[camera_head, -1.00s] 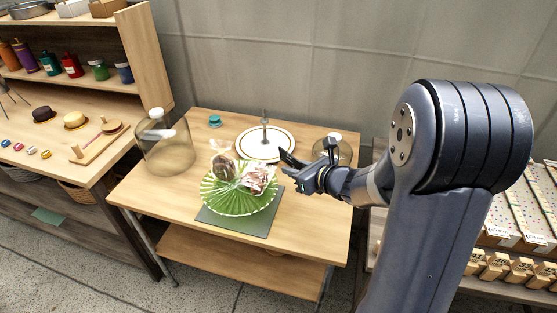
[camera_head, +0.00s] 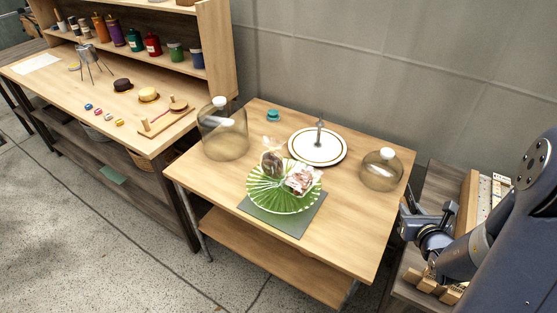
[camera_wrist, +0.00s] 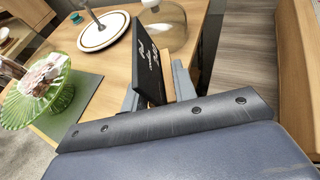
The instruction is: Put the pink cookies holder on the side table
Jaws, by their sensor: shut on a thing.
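My gripper (camera_head: 425,225) is just off the right edge of the wooden table (camera_head: 355,230) in the head view. In the wrist view, my gripper (camera_wrist: 158,88) is shut on a small black sign (camera_wrist: 147,62) with white writing and a wooden part at its base. The writing is too blurred to read, so I cannot tell if it is the pink cookies holder. The sign is tilted and held in front of the table in that view. A green-and-white cake stand (camera_head: 268,202) on a dark green mat (camera_head: 300,228) carries bagged treats (camera_head: 303,178).
The table also holds a white plate with an upright handle (camera_head: 318,146), a large glass dome (camera_head: 223,135), a smaller dome (camera_head: 382,172) and a teal item (camera_head: 273,115). Its front right top is bare. A wooden shelf unit (camera_head: 215,50) stands left; a display stands right.

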